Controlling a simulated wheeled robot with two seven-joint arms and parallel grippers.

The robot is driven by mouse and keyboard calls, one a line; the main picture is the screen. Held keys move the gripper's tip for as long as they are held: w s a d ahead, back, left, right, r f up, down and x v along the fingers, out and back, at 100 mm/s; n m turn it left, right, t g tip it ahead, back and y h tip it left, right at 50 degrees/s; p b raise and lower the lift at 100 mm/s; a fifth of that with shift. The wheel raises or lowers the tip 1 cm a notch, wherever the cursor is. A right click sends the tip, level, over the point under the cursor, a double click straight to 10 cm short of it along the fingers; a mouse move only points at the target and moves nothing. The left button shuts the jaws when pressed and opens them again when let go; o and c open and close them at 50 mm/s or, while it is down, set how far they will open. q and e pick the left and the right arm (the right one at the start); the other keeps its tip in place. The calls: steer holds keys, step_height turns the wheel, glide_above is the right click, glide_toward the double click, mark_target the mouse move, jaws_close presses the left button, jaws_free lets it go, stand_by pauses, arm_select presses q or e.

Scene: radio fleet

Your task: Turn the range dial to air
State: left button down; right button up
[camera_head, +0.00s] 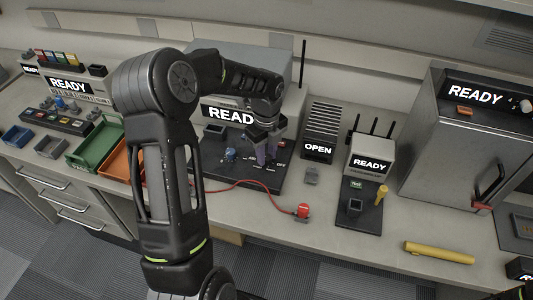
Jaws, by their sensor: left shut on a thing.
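My left gripper (263,154) points down over the dark control panel (213,181) in front of the grey radio unit with a READY screen (230,115). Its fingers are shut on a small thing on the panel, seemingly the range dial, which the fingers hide. The dial's pointer and the word air cannot be read at this size. A blue knob (231,154) stands on the same panel, left of the fingers and apart from them.
A red cable runs to a red plug (303,210) on the bench. A grey OPEN unit (318,141), a small READY radio (369,158) and a yellow cylinder (438,252) are to the right. Green (84,161) and orange bins lie left. The bench front is clear around the yellow cylinder.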

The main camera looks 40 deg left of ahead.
mark_target(267, 157)
arm_select(q)
steer(key=c, duration=1.1)
jaws_free()
step_height(267, 157, up, 8)
steer(key=shift+f+b, duration=0.1)
steer(key=shift+b, duration=0.35)
